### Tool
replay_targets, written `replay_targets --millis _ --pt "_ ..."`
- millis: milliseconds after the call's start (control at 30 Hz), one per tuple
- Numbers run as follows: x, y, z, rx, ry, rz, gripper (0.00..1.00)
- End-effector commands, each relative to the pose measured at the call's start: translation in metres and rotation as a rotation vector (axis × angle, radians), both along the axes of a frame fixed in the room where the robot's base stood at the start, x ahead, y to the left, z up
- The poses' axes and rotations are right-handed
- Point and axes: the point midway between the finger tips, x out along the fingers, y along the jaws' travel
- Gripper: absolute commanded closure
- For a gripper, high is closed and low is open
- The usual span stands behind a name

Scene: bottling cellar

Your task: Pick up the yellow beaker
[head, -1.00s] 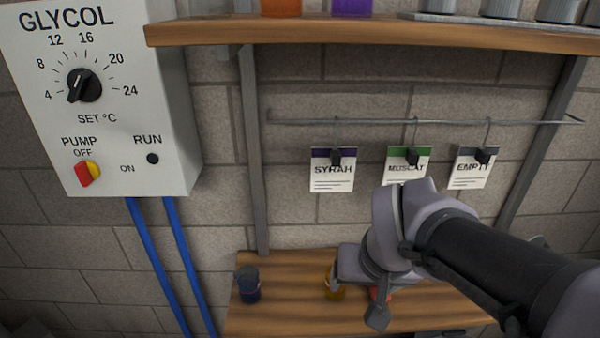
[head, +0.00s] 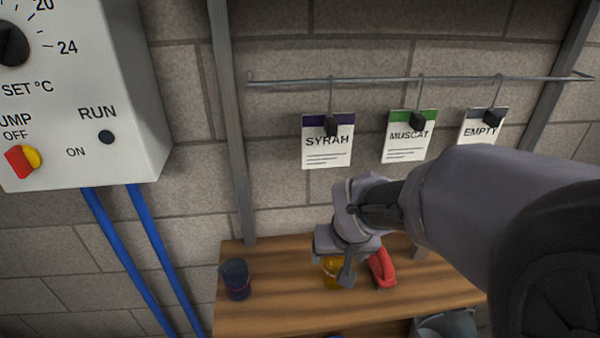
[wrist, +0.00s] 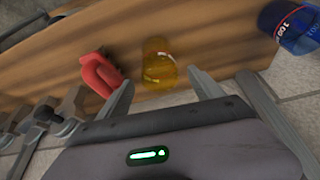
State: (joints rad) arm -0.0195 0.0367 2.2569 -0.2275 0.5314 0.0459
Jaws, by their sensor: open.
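The yellow beaker (head: 334,270) stands on the wooden bench (head: 285,300), partly hidden behind my gripper (head: 333,268) in the head view. In the wrist view the yellow beaker (wrist: 158,68) is see-through and lies just ahead of the space between the fingers. My gripper (wrist: 160,88) is open there, one finger on each side, with nothing held. Whether a finger touches the beaker cannot be told.
A red object (head: 381,268) sits close to the right of the beaker. A dark blue beaker (head: 235,280) stands at the bench's left. Hanging tags (head: 327,145) are above, and a grey bucket (head: 446,325) is low at the right.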

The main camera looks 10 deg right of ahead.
Motion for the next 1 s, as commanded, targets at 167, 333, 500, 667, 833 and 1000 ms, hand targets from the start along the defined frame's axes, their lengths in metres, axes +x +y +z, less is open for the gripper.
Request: replay_targets --millis 167,333,500,667,833,1000 --pt "0.009 -0.001 -0.029 0.000 0.001 0.001 0.24" --pt "0.009 -0.001 -0.026 0.000 0.000 0.000 0.28" --pt "0.009 -0.001 -0.026 0.000 0.000 0.000 0.61" --pt "0.009 -0.001 -0.026 0.000 0.000 0.000 0.90" --pt "0.009 -0.001 -0.026 0.000 0.000 0.000 0.90" --pt "0.009 -0.001 -0.016 0.000 -0.001 0.000 0.90"
